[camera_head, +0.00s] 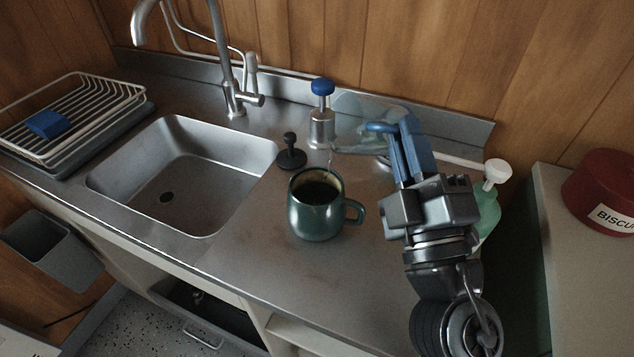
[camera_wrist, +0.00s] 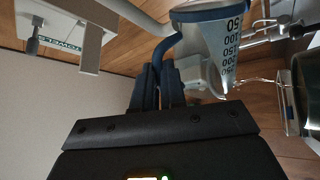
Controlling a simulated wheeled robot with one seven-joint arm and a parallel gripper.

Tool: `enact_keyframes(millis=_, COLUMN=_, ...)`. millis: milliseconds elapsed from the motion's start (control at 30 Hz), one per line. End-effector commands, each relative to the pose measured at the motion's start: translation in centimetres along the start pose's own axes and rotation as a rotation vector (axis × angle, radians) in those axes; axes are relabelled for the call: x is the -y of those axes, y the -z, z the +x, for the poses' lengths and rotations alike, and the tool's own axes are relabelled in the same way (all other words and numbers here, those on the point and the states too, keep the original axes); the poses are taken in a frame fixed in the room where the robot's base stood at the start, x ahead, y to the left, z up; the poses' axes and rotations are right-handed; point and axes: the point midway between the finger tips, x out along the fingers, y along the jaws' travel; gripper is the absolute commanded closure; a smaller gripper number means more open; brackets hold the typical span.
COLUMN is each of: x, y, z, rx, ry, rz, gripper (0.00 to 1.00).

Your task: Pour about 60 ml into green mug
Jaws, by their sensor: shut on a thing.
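The green mug (camera_head: 305,222) stands upright on the steel counter with dark liquid inside and its handle to the right; part of it shows at the right edge of the wrist view (camera_wrist: 307,85). My gripper (camera_head: 398,138) is shut on the blue handle of a clear measuring jug (camera_head: 362,117). The jug is tilted, above and behind the mug in the head view. In the wrist view the jug (camera_wrist: 215,45) shows a scale up to 250. A thin clear stream runs from its lip toward the mug. The level inside the jug is hard to tell.
A blue-topped steel dispenser (camera_head: 321,128) stands behind the mug, with a black plug-like thing (camera_head: 291,158) beside it. The sink (camera_head: 185,160) and tap (camera_head: 232,75) are left. A green pump bottle (camera_head: 487,212) stands close to my arm. Counter in front of the mug is clear.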

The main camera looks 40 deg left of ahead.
Motion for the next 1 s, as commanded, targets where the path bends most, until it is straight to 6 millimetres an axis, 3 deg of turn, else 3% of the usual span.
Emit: enact_keyframes(millis=1000, x=0.6, y=1.0, z=-0.5, rx=-0.033, ry=-0.015, rz=-0.062, gripper=1.00)
